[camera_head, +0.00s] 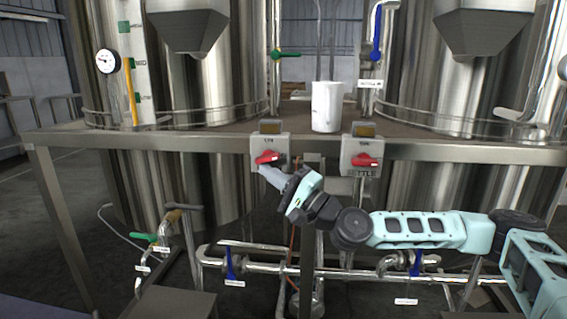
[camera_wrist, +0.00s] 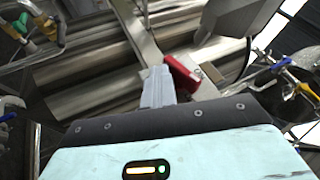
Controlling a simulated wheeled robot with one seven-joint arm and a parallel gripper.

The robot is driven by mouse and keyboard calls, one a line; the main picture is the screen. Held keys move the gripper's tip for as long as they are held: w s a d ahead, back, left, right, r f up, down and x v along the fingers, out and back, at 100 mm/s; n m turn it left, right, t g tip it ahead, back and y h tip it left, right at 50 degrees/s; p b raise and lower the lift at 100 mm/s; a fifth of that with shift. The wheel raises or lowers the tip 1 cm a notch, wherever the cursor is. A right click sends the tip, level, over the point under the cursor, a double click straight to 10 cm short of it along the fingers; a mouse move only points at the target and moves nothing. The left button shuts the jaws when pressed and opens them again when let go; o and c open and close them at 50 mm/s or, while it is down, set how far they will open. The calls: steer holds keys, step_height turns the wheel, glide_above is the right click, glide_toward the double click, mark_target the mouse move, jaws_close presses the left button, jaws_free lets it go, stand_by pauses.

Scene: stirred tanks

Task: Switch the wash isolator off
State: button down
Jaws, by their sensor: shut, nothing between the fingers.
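Two grey isolator boxes with red rotary handles are fixed to the front rail in the head view. The left box (camera_head: 284,146) has its red handle (camera_head: 268,157) lying roughly sideways, slightly tilted; its lower label is hidden by my gripper. The right box (camera_head: 346,153) reads "SETTLE" below its red handle (camera_head: 366,160). My gripper (camera_head: 264,169) is shut and empty, its tip just below the left handle. In the wrist view the shut fingers (camera_wrist: 157,78) are beside the red handle (camera_wrist: 183,74); I cannot tell whether they touch.
A white beaker (camera_head: 327,106) stands on the platform between the boxes. Large steel tanks stand behind. A green-handled valve (camera_head: 286,54) and a blue-handled valve (camera_head: 376,38) are above. Pipes with blue levers (camera_head: 229,263) run below the rail.

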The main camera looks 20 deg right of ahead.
steer(key=b+v, duration=0.2)
steer(key=v, duration=1.5)
steer(key=shift+d+b, duration=0.2)
steer(key=shift+b, duration=0.15)
steer(key=shift+s+f, duration=0.1)
